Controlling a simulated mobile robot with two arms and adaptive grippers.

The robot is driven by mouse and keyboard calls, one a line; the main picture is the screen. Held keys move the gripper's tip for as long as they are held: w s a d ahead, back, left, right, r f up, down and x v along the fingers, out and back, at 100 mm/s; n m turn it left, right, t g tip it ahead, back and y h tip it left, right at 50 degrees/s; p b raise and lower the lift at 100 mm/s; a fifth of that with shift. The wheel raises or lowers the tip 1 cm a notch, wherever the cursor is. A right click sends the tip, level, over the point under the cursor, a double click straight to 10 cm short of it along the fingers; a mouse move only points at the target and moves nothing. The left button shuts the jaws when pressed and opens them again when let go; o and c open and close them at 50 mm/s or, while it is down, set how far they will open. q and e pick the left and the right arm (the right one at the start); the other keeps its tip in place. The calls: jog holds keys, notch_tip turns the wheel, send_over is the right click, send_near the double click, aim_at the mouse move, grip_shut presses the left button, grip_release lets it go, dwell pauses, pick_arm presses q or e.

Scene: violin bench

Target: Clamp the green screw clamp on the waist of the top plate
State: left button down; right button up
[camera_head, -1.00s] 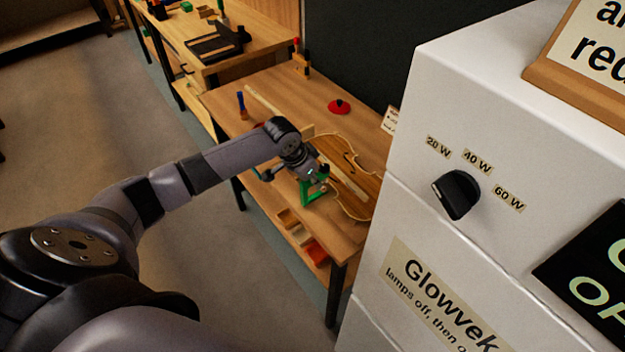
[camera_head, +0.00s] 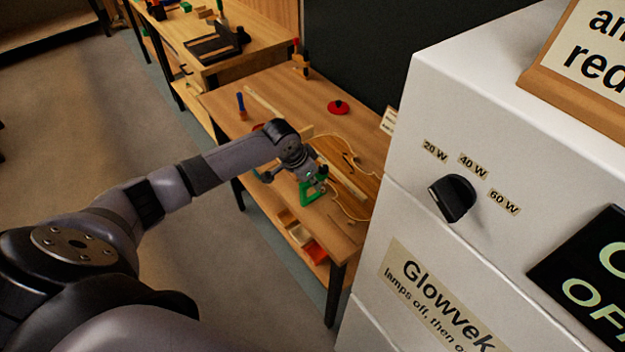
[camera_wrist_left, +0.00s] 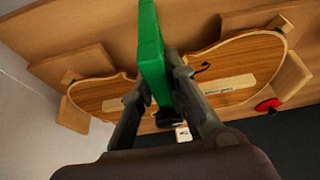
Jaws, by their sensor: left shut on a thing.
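The green screw clamp (camera_head: 307,194) is held in my left gripper (camera_head: 303,174), at the near edge of the top plate (camera_head: 362,160) on the bench. In the left wrist view my left gripper (camera_wrist_left: 160,88) is shut on the green frame of the clamp (camera_wrist_left: 150,45). There the clamp lies across the picture of the top plate (camera_wrist_left: 235,65), at its narrow waist between the wider ends. I cannot tell whether the clamp's jaws touch the plate. The clamp's far end is partly hidden by the fingers. My right gripper is not in view.
Wooden blocks (camera_wrist_left: 85,65) sit around the plate. A red, round object (camera_head: 338,107) and a blue-handled tool (camera_head: 241,105) stand farther back on the bench (camera_head: 290,95). A large white cabinet (camera_head: 480,100) fills the right. Bins (camera_head: 312,250) sit below the bench's front.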

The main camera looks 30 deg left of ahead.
aim_at(326, 166)
pick_arm(q)
jog(key=shift+r+p, duration=0.15)
jog(key=shift+p, duration=0.3)
dwell(0.7)
jog(key=shift+p, duration=0.35)
jog(key=shift+w+d+b, duration=0.4)
jog(key=shift+w, duration=0.5)
jog(key=shift+w+d+b, duration=0.35)
jog(key=shift+w+b, duration=0.1)
jog(key=shift+w, duration=0.4)
jog(key=shift+w+d+b, duration=0.4)
jog(key=shift+w, duration=0.5)
jog(key=c, duration=1.5)
grip_release()
jog(key=shift+s, duration=0.1)
jog(key=v, duration=1.1)
jog(key=shift+s+r, duration=0.15)
jog(key=shift+r, duration=0.25)
